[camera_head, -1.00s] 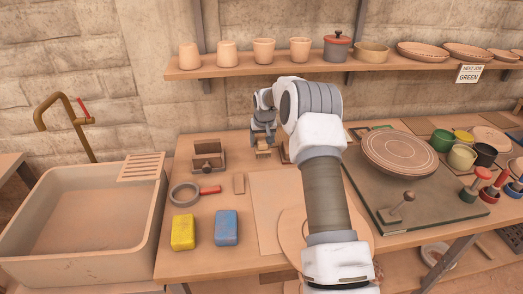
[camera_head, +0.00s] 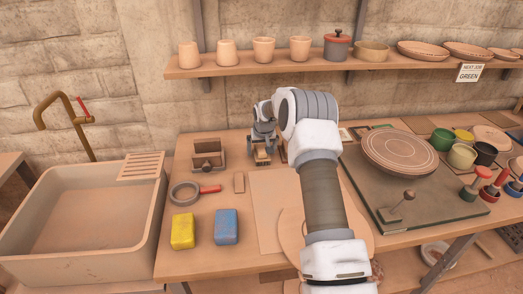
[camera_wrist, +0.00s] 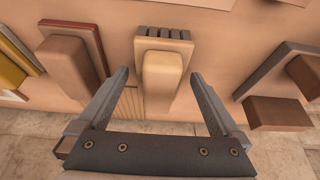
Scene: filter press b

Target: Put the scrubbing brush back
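What looks like the scrubbing brush (camera_wrist: 163,75), a cream block with a rounded handle and dark, slatted bristle-like rows at one end, lies in the middle of the wrist view. My gripper (camera_wrist: 160,78) is open, with one finger on each side of the handle and gaps visible on both sides. In the head view my gripper (camera_head: 263,148) points down at the back of the table, left of the turntable. The brush is mostly hidden there by the gripper.
A brown block (camera_wrist: 70,65) lies left of the brush and a dark board with a brown block (camera_wrist: 278,112) lies right. A sink (camera_head: 90,220) stands at left.

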